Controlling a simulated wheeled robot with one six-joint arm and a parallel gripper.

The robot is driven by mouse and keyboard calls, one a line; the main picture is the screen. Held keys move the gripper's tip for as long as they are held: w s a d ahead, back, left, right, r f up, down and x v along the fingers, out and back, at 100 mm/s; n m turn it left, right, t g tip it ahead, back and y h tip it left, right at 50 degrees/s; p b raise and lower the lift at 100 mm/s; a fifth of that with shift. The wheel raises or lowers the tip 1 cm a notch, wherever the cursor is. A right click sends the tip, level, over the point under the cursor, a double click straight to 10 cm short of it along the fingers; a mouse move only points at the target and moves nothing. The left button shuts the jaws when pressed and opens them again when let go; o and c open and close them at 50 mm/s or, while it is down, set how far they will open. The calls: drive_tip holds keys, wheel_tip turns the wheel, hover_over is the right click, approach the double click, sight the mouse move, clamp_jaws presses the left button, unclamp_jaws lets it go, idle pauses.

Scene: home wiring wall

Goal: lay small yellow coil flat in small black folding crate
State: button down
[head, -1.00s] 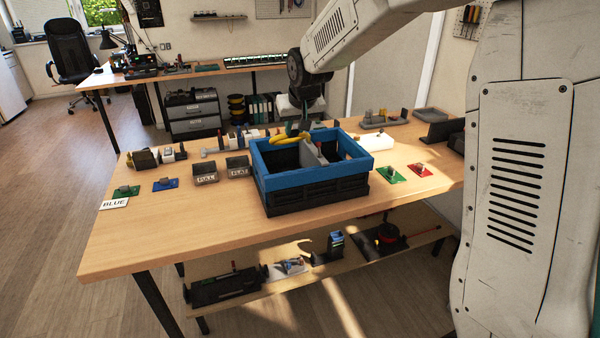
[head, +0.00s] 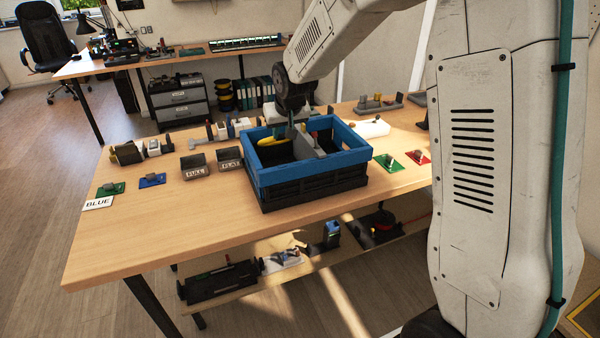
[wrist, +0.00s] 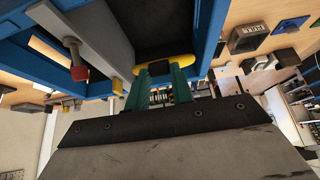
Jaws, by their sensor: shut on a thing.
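The folding crate (head: 310,180) stands on the workbench, black below with a blue upper frame, and a grey divider (head: 306,146) splits its inside. My gripper (wrist: 158,76) reaches down into the left compartment, its two green fingers shut on the small yellow coil (wrist: 166,67). In the head view the coil (head: 273,143) shows at about rim height or a little below, inside the left wall. It shows as a narrow yellow band in the wrist view. The crate floor below it is dark, and I cannot tell whether the coil touches it.
A red-tipped grey part (wrist: 79,72) shows across the divider in the wrist view. Bins marked FULL (head: 195,170) and FLAT (head: 229,161) stand left of the crate. Green (head: 389,162) and red (head: 417,157) plates lie to its right.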

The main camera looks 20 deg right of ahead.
wheel_tip(320, 180, down, 10)
drive_tip(key=c, duration=1.2)
unclamp_jaws()
drive_tip(key=shift+f, duration=0.1)
drive_tip(key=s+d+r+g, duration=0.2)
drive_tip(key=s+r, duration=1.6)
drive_tip(key=s, duration=0.3)
drive_tip(key=s+r+g, duration=0.1)
drive_tip(key=s+g, duration=0.1)
drive_tip(key=s, duration=2)
drive_tip(key=shift+s+r+g, duration=0.35)
drive_tip(key=shift+r+g, duration=0.05)
